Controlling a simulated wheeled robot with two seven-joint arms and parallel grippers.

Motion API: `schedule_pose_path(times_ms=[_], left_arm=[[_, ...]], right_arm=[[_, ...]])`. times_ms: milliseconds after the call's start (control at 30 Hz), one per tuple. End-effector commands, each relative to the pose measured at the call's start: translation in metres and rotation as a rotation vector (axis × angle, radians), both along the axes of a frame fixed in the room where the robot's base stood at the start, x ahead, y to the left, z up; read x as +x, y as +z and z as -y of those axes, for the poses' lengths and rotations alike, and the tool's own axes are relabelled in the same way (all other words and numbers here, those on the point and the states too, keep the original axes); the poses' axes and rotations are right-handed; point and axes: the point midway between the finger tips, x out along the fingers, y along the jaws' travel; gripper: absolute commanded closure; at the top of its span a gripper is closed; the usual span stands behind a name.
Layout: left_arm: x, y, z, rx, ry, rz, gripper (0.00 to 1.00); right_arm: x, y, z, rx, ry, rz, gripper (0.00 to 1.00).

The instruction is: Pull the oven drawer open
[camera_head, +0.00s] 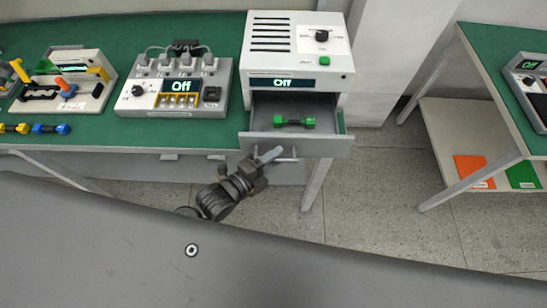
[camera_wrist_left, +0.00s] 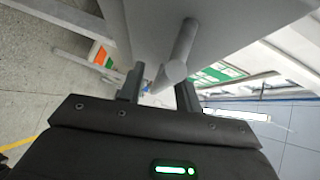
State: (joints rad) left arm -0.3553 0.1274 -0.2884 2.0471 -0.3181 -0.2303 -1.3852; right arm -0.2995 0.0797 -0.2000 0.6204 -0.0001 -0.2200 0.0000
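The oven (camera_head: 297,45) is a light grey box at the back of the green bench, with a dial, a green button and a display reading "Off". Its grey drawer (camera_head: 325,147) stands pulled out at the front, and a green dumbbell-shaped part (camera_head: 294,121) lies inside. The handle (camera_head: 287,159) is a bar on the drawer front. My left gripper (camera_head: 264,160) is at the handle's left part. In the left wrist view the handle bar (camera_wrist_left: 176,68) reaches between my spread fingers, closer to the right one, with a gap to the left one. My right gripper is not in view.
A control box (camera_head: 222,101) reading "Off" with cables and a fixture (camera_head: 97,98) with coloured parts stand left of the oven. Another bench (camera_head: 490,75) with a lower shelf stands at the right. Open floor (camera_head: 370,190) lies between the benches.

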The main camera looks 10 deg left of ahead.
Motion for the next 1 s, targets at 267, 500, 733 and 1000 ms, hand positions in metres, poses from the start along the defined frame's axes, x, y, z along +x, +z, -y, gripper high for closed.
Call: schedule_pose_path(times_ms=[267, 500, 733, 1000], left_arm=[[-0.009, 0.0, -0.006, 0.001, 0.0, 0.001, 0.66], [-0.047, 0.005, -0.033, 0.002, -0.002, -0.002, 0.66], [-0.077, 0.011, -0.055, 0.001, -0.001, -0.002, 0.66], [-0.087, 0.015, -0.063, 0.0, 0.0, 0.001, 0.66]], right_arm=[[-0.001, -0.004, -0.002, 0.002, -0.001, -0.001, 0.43], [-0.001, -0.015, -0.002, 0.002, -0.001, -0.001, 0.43], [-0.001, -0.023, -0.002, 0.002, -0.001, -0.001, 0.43], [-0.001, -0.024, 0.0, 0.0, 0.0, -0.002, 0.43]])
